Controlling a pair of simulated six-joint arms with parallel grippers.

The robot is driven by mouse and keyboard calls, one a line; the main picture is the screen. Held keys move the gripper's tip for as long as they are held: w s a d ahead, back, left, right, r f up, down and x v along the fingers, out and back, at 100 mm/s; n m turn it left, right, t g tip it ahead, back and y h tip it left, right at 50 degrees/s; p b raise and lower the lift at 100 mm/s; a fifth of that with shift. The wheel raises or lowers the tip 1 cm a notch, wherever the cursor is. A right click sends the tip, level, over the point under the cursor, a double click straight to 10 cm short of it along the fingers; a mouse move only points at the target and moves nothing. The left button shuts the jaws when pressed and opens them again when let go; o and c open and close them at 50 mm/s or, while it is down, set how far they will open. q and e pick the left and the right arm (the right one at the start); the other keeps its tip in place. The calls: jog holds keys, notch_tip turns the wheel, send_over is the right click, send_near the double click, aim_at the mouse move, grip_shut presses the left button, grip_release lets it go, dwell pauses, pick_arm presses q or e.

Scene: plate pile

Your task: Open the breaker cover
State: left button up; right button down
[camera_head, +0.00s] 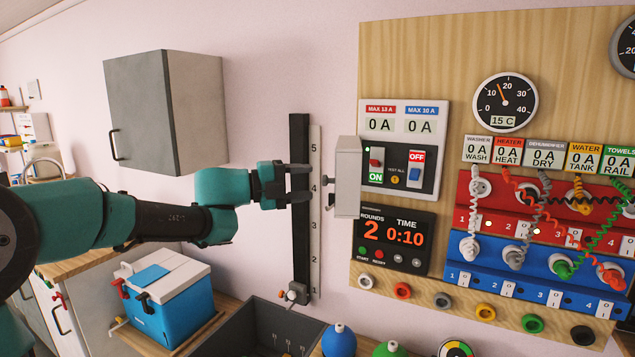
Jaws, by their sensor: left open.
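The breaker panel (427,112) is on the wooden board, with a red switch (376,162) and a blue switch (415,165) both exposed. The breaker cover (347,178) is a grey plate with a small dark handle (330,194) on its left side. It stands at the left edge of the panel, swung clear of the switches. My left gripper (304,183) is open and empty, just left of the handle, with its fingers pointing right. A small gap seems to show between fingertips and handle. My right gripper is out of view.
A black vertical scale rail (300,130) is on the wall behind my left gripper. A grey cabinet (140,110) hangs above my left arm. A blue box (168,310) and a dark tray (250,330) are below. Cables hang at the right.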

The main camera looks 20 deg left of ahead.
aim_at(329, 180)
pick_arm(q)
jog(key=x, duration=0.3)
jog(key=shift+w+d, duration=0.15)
jog(key=shift+d, duration=0.05)
jog(key=shift+c, duration=0.5)
grip_shut()
